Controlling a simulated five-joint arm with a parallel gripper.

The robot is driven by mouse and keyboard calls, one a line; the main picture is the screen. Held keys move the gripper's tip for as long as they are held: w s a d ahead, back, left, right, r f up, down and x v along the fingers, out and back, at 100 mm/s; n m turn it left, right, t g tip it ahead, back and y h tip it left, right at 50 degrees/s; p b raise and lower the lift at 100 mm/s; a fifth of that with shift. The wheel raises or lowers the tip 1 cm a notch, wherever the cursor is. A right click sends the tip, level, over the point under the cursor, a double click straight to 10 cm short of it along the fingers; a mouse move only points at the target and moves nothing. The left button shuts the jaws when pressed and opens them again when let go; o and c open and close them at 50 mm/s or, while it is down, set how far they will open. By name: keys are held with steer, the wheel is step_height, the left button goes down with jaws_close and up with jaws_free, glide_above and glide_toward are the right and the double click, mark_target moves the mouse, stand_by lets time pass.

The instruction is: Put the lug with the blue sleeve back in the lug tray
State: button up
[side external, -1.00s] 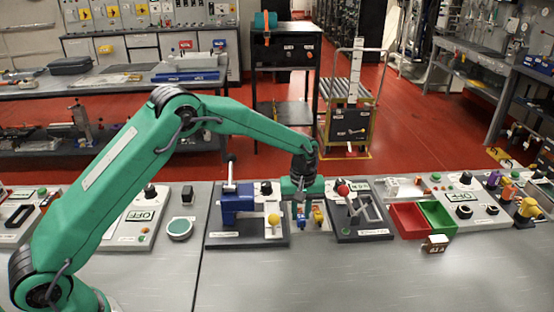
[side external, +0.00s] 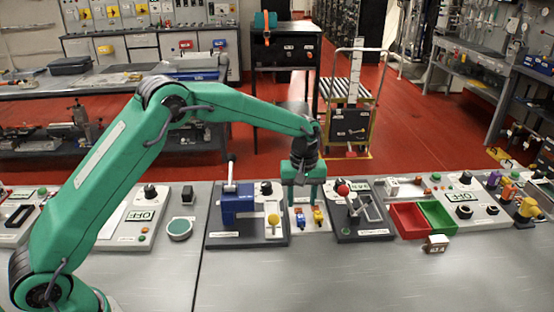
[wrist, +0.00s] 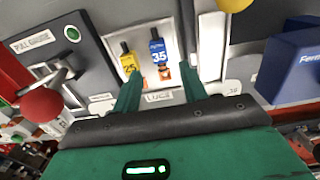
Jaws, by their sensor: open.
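The lug with the blue sleeve (wrist: 158,52), marked 35, lies on the pale lug tray (side external: 312,230), whose label shows in the wrist view. It also shows in the side external view (side external: 300,216). The lug with the yellow sleeve (wrist: 130,65), marked 25, lies beside it, also on the tray (side external: 318,217). A small orange patch (wrist: 165,74) shows at the near end of the blue sleeve. My gripper (side external: 304,206) is open and empty above the tray. In the wrist view its fingers (wrist: 160,77) stand apart, with the blue sleeve beyond the gap between them.
A blue press (side external: 237,205) with a yellow knob (side external: 273,220) stands left of the tray. The pull gauge (side external: 362,220) with a red knob (side external: 343,190) stands right. Red (side external: 408,221) and green (side external: 437,218) bins lie farther right. The front of the bench is clear.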

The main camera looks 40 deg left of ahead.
mark_target(300, 215)
step_height(300, 215, up, 8)
steer(key=shift+f, duration=0.25)
stand_by(0.6)
steer(key=s+a+r+m+t, duration=0.2)
steer(key=s+a+r, duration=0.1)
steer(key=s+r, duration=0.45)
steer(key=s+a+r+m+t, duration=0.1)
steer(key=s+a+r+m, duration=0.2)
steer(key=s+r, duration=0.45)
steer(key=s+a+f+m+t, duration=0.1)
steer(key=s+f+m, duration=0.1)
steer(key=s, duration=0.7)
steer(key=s+a+f+m+t, duration=0.1)
steer(key=s+a+f+m, duration=0.1)
steer(key=s, duration=0.8)
steer(key=shift+t, duration=0.3)
